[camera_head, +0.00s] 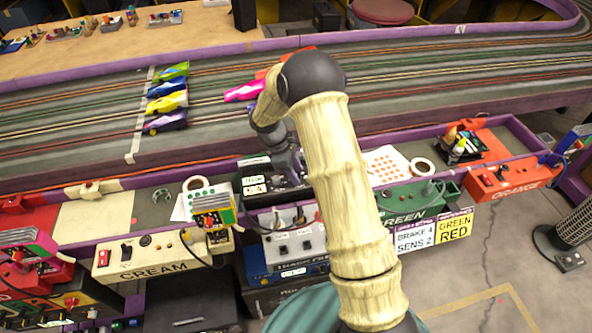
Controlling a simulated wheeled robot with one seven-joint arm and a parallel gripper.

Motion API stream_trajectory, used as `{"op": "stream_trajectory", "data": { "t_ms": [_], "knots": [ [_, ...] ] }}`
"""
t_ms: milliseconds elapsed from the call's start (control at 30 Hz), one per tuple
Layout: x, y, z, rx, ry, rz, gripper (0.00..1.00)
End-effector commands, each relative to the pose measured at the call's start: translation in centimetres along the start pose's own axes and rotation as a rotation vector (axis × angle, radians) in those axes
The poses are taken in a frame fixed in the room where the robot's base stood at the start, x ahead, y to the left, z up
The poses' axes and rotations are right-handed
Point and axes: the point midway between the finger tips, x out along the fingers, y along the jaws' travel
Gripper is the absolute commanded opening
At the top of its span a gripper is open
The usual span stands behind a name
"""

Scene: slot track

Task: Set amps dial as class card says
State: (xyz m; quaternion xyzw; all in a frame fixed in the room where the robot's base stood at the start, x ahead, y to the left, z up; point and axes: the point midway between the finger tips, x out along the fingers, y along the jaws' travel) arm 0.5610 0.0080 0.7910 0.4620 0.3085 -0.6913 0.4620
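My gripper (291,172) is past the bend of my arm, over the dark gear behind the white control box (297,243). Its fingers are small and partly hidden, so I cannot tell whether they are open. The white box has small dark controls and labels too small to read; I cannot make out which, if any, is the amps dial. A white card (416,236) on the front edge reads "BRAKE 4 SENS 2". A yellow card (455,228) beside it reads "GREEN" and "RED". I cannot tell whether either is the class card. My arm hides part of this station.
The cream panel (160,253) is at left, the green panel (405,207) right of my arm, and the orange panel (512,178) farther right. Several slot cars, including a yellow one (166,103), stand on the grey track behind. A heater (573,228) stands at far right.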

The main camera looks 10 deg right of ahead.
Motion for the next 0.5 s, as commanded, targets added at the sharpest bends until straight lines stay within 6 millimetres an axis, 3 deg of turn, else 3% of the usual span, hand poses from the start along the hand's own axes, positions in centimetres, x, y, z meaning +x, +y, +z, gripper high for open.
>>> {"op": "stream_trajectory", "data": {
  "t_ms": [33, 167, 200, 500],
  "knots": [
    [-0.01, 0.00, 0.01, 0.000, 0.000, 0.000, 0.28],
    [-0.02, 0.01, 0.01, 0.000, 0.000, 0.000, 0.02],
    [-0.02, 0.01, 0.01, 0.000, 0.000, 0.000, 0.00],
    [-0.06, 0.05, 0.12, 0.022, -0.002, -0.009, 0.00]
  ]
}}
